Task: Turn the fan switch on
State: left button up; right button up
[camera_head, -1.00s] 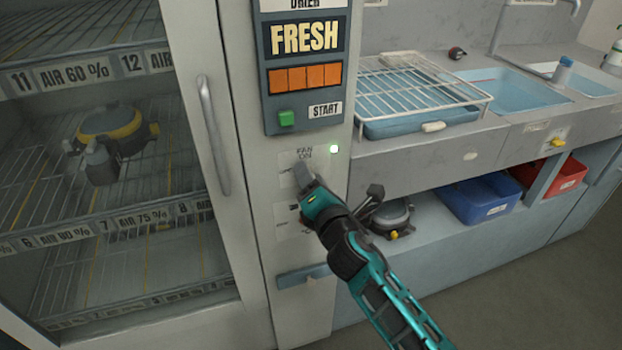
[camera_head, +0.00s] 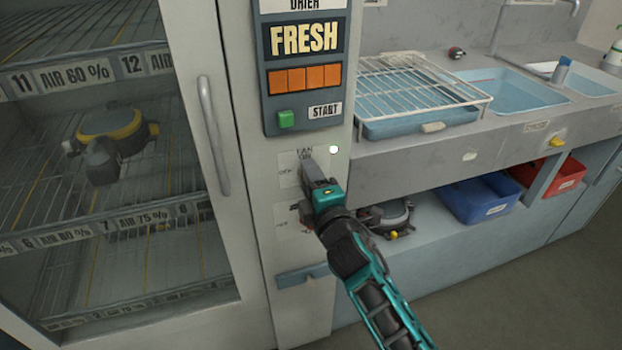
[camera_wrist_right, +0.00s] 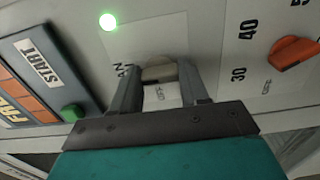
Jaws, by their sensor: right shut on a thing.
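The fan switch panel, a pale plate (camera_head: 286,172) with FAN ON and OFF lettering, is on the cabinet front below the START button. My right gripper (camera_head: 311,168) is at this plate and covers most of the switch. In the right wrist view the grey switch knob (camera_wrist_right: 158,72) sits between the two fingers of my right gripper (camera_wrist_right: 160,82), which are shut on it. The fingers and the angle hide which way the switch is set. A lit round lamp (camera_head: 334,149) is just right of the plate; it glows green in the wrist view (camera_wrist_right: 107,21). My left gripper is out of view.
A green START button (camera_head: 286,119) is above. A red dial (camera_wrist_right: 293,53) with numbers is beside the switch in the wrist view. The glass-door cabinet's handle (camera_head: 213,135) is left. A counter with a wire rack (camera_head: 425,88) and a blue bin (camera_head: 483,199) are right.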

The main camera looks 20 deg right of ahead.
dwell(0.5)
jog(key=o, duration=1.1)
jog(key=shift+c, duration=0.2)
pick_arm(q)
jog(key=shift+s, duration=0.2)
pick_arm(e)
jog(key=shift+s, duration=0.1)
